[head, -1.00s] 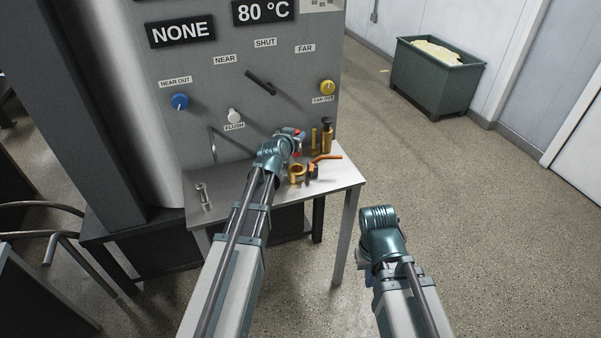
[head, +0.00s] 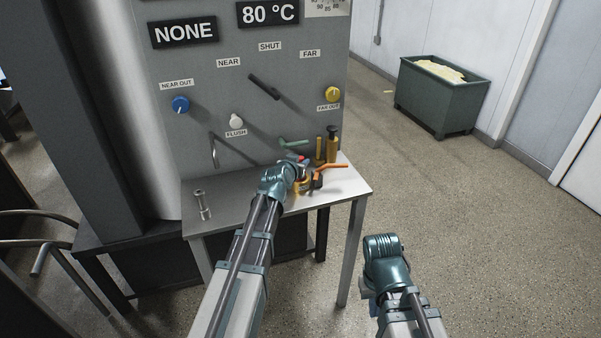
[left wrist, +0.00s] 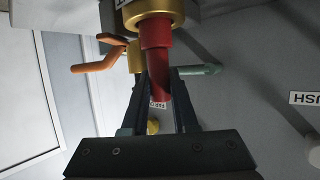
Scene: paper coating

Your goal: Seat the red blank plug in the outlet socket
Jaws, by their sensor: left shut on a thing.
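The red blank plug (left wrist: 156,35) is held between the two dark fingers of my left gripper (left wrist: 159,80) in the left wrist view. Its wider end meets or overlaps a brass ring (left wrist: 150,8), which looks like the outlet socket. I cannot tell whether the plug is inside the ring or only in front of it. In the head view my left gripper (head: 297,168) is over the right part of the steel bench, with a bit of red (head: 302,158) at its tip. It hides most of the brass fitting.
An orange-handled valve (head: 330,167), a green lever (head: 293,142) and brass cylinders (head: 332,146) crowd close around my left gripper. A green bin (head: 440,97) stands far right.

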